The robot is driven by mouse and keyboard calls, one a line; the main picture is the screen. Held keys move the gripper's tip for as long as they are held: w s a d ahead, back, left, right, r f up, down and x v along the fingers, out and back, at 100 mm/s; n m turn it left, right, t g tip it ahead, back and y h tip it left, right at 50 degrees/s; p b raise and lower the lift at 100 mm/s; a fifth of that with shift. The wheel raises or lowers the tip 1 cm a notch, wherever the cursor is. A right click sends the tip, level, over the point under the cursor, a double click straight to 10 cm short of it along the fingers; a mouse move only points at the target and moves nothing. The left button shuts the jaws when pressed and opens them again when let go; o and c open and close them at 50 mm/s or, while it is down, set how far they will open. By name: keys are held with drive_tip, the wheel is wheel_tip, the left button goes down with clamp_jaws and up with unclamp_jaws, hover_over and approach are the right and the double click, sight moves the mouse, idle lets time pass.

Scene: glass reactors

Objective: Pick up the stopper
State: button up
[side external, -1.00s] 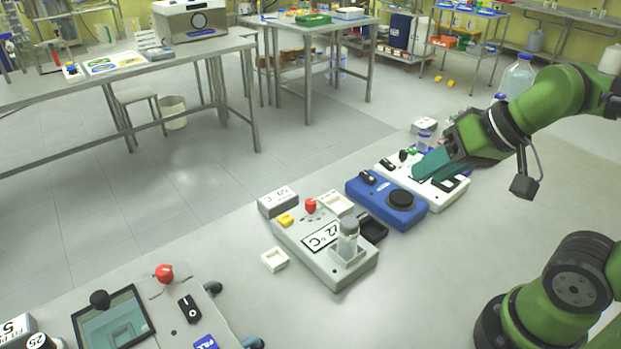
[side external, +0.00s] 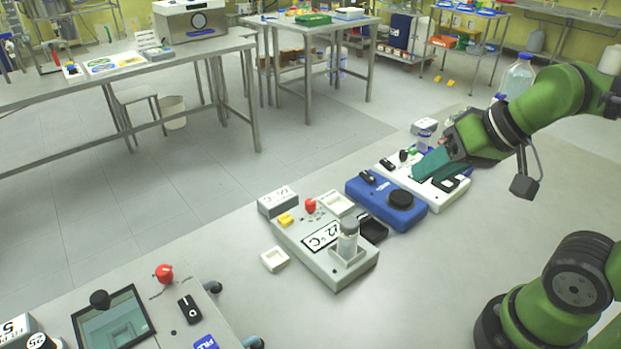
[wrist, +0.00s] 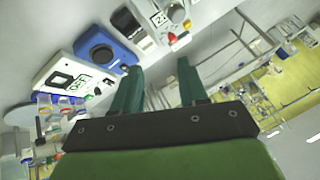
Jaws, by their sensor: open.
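A glass vessel (side external: 347,247) stands upright in the holder of the grey device with the 22 °C display (side external: 322,238). A small grey piece on its top (side external: 349,226) looks like the stopper. My gripper (side external: 424,168) is above the white device at the right, apart from the vessel and well to its right and farther back. In the wrist view my gripper's two teal fingers (wrist: 159,66) are spread apart with nothing between them. The grey device shows at the top of the wrist view (wrist: 160,18); the stopper is too small to make out there.
A blue device with a round black plate (side external: 386,203) stands between the grey device and the white device (side external: 452,193). A red knob (side external: 311,205) and small open trays are by the grey device. A large bottle (side external: 518,76) stands behind my arm.

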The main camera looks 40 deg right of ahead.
drive_tip(key=o, duration=0.5)
drive_tip(key=shift+c, duration=0.2)
